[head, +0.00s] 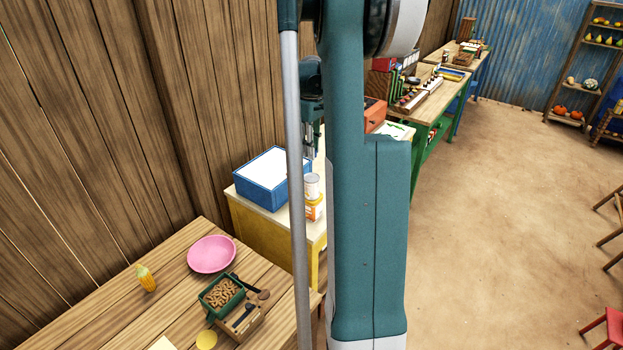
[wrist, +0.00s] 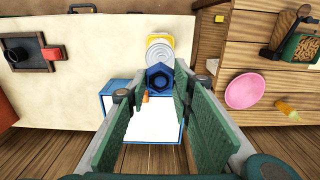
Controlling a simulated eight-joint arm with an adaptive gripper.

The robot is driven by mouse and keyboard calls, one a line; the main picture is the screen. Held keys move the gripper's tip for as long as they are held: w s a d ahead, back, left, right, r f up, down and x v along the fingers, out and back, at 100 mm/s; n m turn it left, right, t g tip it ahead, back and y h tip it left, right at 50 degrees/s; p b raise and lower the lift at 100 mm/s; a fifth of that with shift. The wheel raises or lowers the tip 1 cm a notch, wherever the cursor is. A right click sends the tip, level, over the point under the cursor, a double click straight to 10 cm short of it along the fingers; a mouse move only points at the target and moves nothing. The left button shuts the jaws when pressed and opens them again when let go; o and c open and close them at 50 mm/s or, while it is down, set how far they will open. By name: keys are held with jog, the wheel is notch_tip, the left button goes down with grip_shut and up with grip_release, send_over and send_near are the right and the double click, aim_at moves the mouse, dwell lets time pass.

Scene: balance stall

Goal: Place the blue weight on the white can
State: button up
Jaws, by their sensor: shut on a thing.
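The blue weight (wrist: 158,78) is a six-sided piece with a round dark centre, between my fingertips in the wrist view. My gripper (wrist: 160,88) is shut on it. The white can (wrist: 160,50) shows its ridged grey top just beyond the weight, and the weight overlaps its near edge in this view. In the head view the can (head: 312,184) stands above an orange and white container (head: 314,208), and my gripper (head: 309,148) hangs above it. I cannot make out the weight in the head view, and my arm hides part of that area.
A blue box with a white top (head: 264,176) stands close beside the can on the yellow stand (head: 262,230).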

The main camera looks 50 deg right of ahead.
send_over(312, 178)
jog(key=shift+w+f, duration=0.15)
jog(key=shift+f, duration=2.8)
jog(key=shift+f, duration=0.1)
jog(key=shift+f, duration=2)
jog(key=shift+f, duration=0.1)
jog(key=o, duration=0.9)
jog(key=shift+o, duration=0.4)
notch_tip(312, 178, up, 12)
jog(key=shift+r, duration=0.15)
